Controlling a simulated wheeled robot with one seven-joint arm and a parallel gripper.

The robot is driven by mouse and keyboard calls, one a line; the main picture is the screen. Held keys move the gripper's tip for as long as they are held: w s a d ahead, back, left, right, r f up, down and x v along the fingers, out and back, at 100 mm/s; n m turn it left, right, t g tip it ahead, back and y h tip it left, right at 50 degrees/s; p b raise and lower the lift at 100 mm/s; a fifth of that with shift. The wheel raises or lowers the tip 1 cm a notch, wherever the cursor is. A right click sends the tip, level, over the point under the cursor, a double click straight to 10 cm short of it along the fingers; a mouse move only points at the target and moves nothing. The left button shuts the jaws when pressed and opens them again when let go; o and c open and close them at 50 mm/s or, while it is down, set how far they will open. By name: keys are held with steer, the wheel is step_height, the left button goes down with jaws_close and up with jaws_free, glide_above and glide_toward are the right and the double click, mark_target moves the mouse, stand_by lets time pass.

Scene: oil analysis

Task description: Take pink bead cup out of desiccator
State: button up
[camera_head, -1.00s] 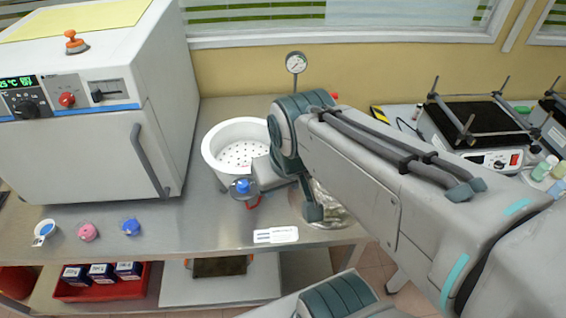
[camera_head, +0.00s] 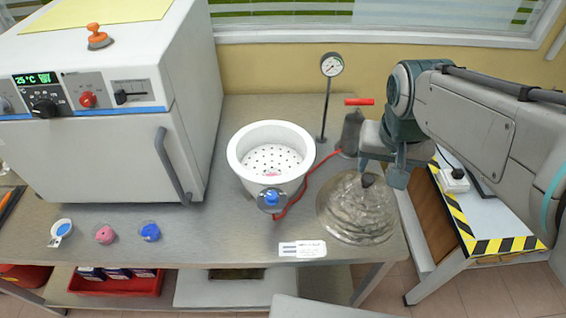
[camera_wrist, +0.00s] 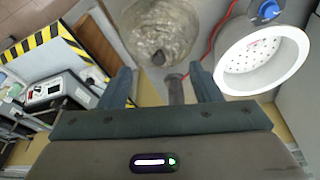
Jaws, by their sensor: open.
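The white round desiccator base (camera_head: 238,166) stands open on the steel bench, its perforated plate showing. A small pink patch (camera_head: 271,174) shows low inside it, mostly hidden by the front wall; I cannot tell its full shape. The clear domed lid (camera_head: 350,215) with a dark knob (camera_head: 367,180) rests on the bench to the right of the base. My gripper (camera_head: 387,172) is open and empty, near the lid's knob. In the wrist view my open fingers (camera_wrist: 163,85) show, with the lid (camera_wrist: 160,25) beyond them and the desiccator base (camera_wrist: 292,70) to the right.
A pink cup (camera_head: 105,234), a blue cup (camera_head: 150,232) and a blue-and-white item (camera_head: 60,229) lie in front of the white oven (camera_head: 110,150). A pressure gauge (camera_head: 332,65) and a red-handled pump (camera_head: 350,130) stand behind. A striped-edge table (camera_head: 495,247) is at right.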

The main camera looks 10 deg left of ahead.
steer(key=w+a+f+m+g+b, duration=0.1)
steer(key=w+a+f, duration=0.3)
steer(key=a, duration=0.4)
steer(key=w+a+f+g, duration=0.1)
steer(key=w+a+f, duration=0.35)
steer(key=a, duration=0.35)
steer(key=w+a+f+m+g+b, duration=0.1)
steer(key=w+a+f, duration=0.3)
steer(key=a, duration=0.5)
steer(key=f, duration=0.2)
steer(key=f+p, duration=0.1)
steer(key=f, duration=0.4)
steer(key=shift+w+d+f+p, duration=0.1)
steer(key=shift+w+d+p, duration=0.1)
steer(key=shift+w+p, duration=0.15)
steer(key=shift+s+f+p, duration=0.2)
steer(key=shift+f+p, duration=0.15)
steer(key=shift+f, duration=0.2)
steer(key=shift+s+f+p, duration=0.1)
steer(key=shift+f+p, duration=0.55)
steer(key=shift+f, duration=1.5)
steer(key=shift+a, duration=0.1)
steer(key=c, duration=0.8)
